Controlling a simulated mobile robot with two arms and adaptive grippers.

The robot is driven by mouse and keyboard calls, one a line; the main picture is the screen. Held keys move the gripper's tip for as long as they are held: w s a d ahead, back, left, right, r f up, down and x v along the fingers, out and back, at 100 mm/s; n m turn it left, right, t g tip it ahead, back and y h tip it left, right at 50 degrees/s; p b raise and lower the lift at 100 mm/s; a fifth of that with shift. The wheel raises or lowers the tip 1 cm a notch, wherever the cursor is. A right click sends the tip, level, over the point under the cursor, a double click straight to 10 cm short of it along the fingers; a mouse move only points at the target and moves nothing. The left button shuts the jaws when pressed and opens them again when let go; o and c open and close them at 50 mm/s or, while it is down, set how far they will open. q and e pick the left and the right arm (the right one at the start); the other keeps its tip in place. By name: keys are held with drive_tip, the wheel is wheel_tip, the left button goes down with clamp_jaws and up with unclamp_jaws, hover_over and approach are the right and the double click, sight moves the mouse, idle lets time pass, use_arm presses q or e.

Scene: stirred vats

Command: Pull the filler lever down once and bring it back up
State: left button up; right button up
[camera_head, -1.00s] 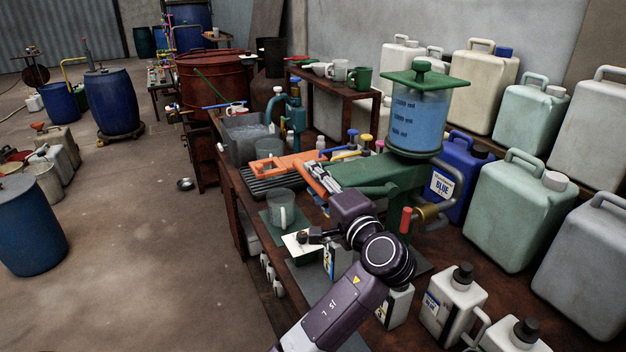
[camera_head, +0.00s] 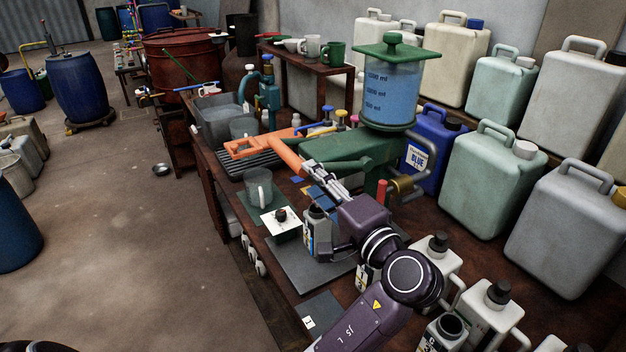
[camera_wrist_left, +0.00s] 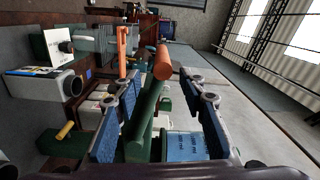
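The filler is a green machine (camera_head: 345,152) on the bench with a clear reservoir (camera_head: 390,92) of blue liquid under a green lid. Its lever appears to be the green rod (camera_wrist_left: 145,120) with an orange-red grip (camera_wrist_left: 163,62) in the left wrist view. My left gripper (camera_head: 308,168) is in front of the filler, pointing toward the back of the bench. In the wrist view its blue-padded fingers (camera_wrist_left: 160,112) are spread wide on either side of the rod, with visible gaps. In the head view the fingers partly hide where lever and filler meet. My right gripper is not in view.
A clear mug (camera_head: 258,188) and a white card with a black knob (camera_head: 281,224) are left of my gripper. Small bottles (camera_head: 438,262) crowd the near right, large canisters (camera_head: 490,180) the back right. A blue jug (camera_head: 430,145) stands beside the filler. Open floor lies left.

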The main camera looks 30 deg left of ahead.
sight(287, 156)
use_arm(q)
drive_tip(key=w+a+t, duration=0.1)
drive_tip(key=a+t, duration=0.1)
drive_tip(key=a, duration=0.1)
drive_tip(key=w+a+n+t+h, duration=0.1)
drive_tip(key=w+a+t, duration=0.1)
drive_tip(key=a, duration=0.1)
drive_tip(key=w+a+t, duration=0.1)
drive_tip(key=a+t, duration=0.1)
drive_tip(key=a, duration=0.1)
drive_tip(key=shift+w+a+r+n+h+p, duration=0.1)
drive_tip(key=shift+w+a+n+h+p, duration=0.2)
drive_tip(key=shift+w+h+p, duration=0.1)
drive_tip(key=shift+w+a+r, duration=0.1)
drive_tip(key=shift+w+a, duration=0.3)
drive_tip(key=shift+w, duration=0.05)
clamp_jaws()
